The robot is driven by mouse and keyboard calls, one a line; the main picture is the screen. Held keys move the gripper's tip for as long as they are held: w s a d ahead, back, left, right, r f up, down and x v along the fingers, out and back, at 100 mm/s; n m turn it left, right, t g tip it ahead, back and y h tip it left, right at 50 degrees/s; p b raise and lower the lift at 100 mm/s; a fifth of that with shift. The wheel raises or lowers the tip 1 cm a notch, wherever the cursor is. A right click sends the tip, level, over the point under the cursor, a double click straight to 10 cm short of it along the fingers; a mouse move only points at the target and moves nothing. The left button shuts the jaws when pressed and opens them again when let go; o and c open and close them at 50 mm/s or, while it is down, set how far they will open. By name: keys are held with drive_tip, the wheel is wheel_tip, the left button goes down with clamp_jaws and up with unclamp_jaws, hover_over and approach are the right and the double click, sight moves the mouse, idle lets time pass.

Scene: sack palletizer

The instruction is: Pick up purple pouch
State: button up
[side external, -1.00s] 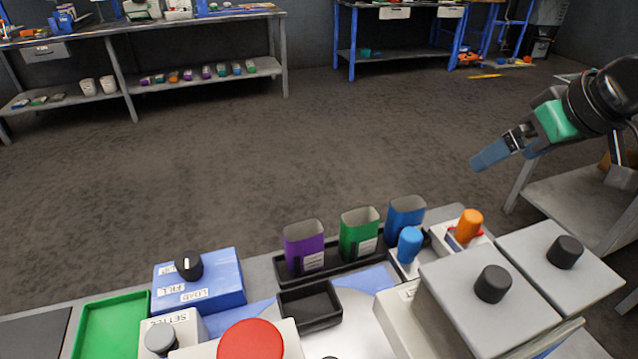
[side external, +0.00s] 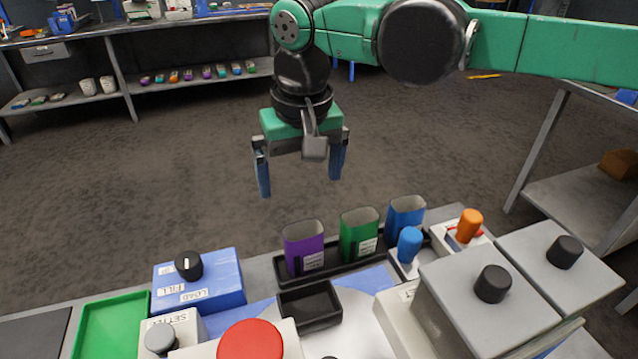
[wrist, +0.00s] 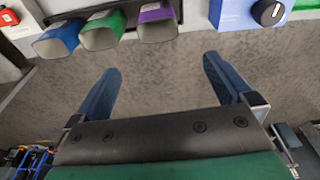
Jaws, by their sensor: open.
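The purple pouch (side external: 304,249) stands upright with an open top at the left end of a black rack. The green pouch (side external: 358,235) and the blue pouch (side external: 404,219) stand to its right in the same row. My gripper (side external: 301,188) is open and empty, above and behind the pouches in the side view, its fingers pointing down. In the wrist view, the purple pouch (wrist: 156,22) is at the top, ahead of and apart from my open fingers (wrist: 165,78). Its lower part is cut off at the frame's top.
A black tray (side external: 309,304) sits in front of the purple pouch. A blue box with a black knob (side external: 199,279) is to the left. A blue peg (side external: 409,244), an orange peg (side external: 468,226) and grey boxes stand to the right. Open floor lies behind the bench.

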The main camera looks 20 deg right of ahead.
sight(303, 230)
wheel_tip(303, 230, down, 7)
drive_tip(key=shift+r, duration=0.15)
drive_tip(key=shift+w+f, duration=0.25)
drive_tip(key=shift+f, duration=1.25)
drive_tip(key=shift+w+f, duration=0.2)
drive_tip(key=shift+f, duration=1.25)
drive_tip(key=c, duration=1.3)
